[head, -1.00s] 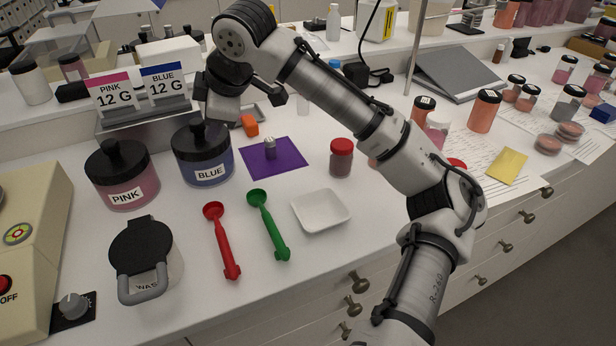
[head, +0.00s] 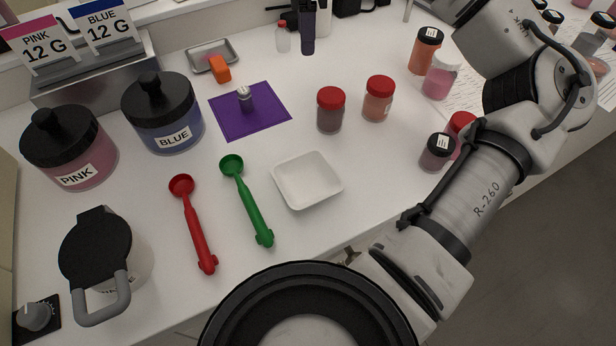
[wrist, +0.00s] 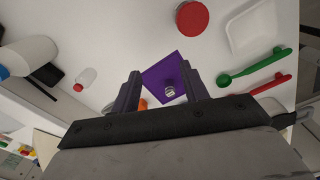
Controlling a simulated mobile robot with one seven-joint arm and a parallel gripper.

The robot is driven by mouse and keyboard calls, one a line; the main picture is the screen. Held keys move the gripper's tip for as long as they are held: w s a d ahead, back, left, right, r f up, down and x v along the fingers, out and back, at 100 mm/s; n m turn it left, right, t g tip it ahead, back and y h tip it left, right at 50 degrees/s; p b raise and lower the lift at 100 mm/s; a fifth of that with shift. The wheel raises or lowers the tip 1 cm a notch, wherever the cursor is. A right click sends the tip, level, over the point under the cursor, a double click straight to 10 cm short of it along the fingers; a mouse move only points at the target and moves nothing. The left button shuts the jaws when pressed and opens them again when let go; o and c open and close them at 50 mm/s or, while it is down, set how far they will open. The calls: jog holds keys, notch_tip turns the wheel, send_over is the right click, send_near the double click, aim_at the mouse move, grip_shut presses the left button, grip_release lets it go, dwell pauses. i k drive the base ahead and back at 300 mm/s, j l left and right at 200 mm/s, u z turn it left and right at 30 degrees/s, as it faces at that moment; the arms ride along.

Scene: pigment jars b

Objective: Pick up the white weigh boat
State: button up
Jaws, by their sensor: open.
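The white weigh boat (head: 307,181) is a shallow, empty square dish on the white bench. It lies right of the green scoop (head: 247,202) in the head view. In the wrist view the weigh boat (wrist: 262,30) is at the upper right, partly cut off by the frame edge. My gripper (wrist: 163,86) is open and empty, its two dark fingers apart over the area of the purple mat (wrist: 157,72). The weigh boat is outside the fingers, off to their right.
A red scoop (head: 193,225) lies left of the green one. Red-capped jars (head: 330,110) stand behind the boat. PINK (head: 70,150) and BLUE (head: 163,115) jars stand left.

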aim_at(305, 180)
jog(key=k+j+z, duration=0.2)
jog(key=z, duration=0.2)
jog(key=k+j+z, duration=0.15)
jog(key=z, duration=0.25)
